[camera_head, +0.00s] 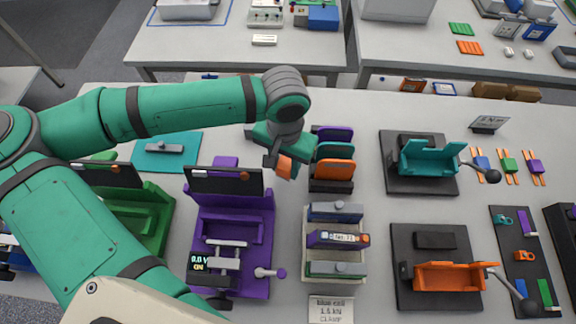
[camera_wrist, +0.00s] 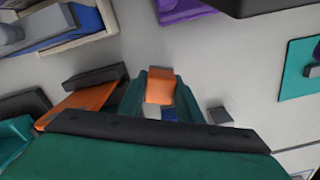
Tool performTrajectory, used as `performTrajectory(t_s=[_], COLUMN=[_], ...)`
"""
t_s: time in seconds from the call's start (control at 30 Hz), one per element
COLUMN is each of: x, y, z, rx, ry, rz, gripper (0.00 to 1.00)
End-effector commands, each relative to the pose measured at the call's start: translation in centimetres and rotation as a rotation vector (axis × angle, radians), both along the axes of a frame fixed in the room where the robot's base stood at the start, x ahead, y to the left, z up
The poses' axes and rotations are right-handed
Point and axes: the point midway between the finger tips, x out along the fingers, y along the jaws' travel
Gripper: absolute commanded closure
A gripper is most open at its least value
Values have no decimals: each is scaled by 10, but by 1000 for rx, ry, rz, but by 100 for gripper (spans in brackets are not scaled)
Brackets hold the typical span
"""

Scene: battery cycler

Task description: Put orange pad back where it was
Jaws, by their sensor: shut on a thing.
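My gripper (camera_head: 281,161) is shut on a small blocky orange piece, the orange pad (camera_head: 285,167). In the wrist view, the pad (camera_wrist: 160,86) sits between the fingertips (camera_wrist: 160,100), over the pale table. Its lower part is hidden by the fingers. Just right of my gripper in the head view stands a dark rack (camera_head: 331,187) with upright purple (camera_head: 332,132), teal (camera_head: 334,151) and orange (camera_head: 333,170) plates. The rack's orange plate (camera_wrist: 82,104) also shows at left in the wrist view. The held pad is apart from the rack.
A purple machine (camera_head: 230,225) stands front left of my gripper, and a pale tray (camera_head: 358,270) with several cells is at front. Teal (camera_head: 430,157) and orange (camera_head: 448,276) lever presses stand right. A teal mat (camera_head: 145,160) lies left. Bare table lies between machine and tray.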

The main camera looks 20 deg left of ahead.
Motion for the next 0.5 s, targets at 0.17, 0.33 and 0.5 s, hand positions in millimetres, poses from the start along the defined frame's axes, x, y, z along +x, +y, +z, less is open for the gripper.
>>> performTrajectory(t_s=[0.17, 0.33, 0.5], x=[0, 0, 0], y=[5, 6, 8], z=[-23, -36, -35], rx=[-2, 0, 0], ry=[1, 0, 0], rz=[10, 10, 15], gripper=[100, 100, 100])
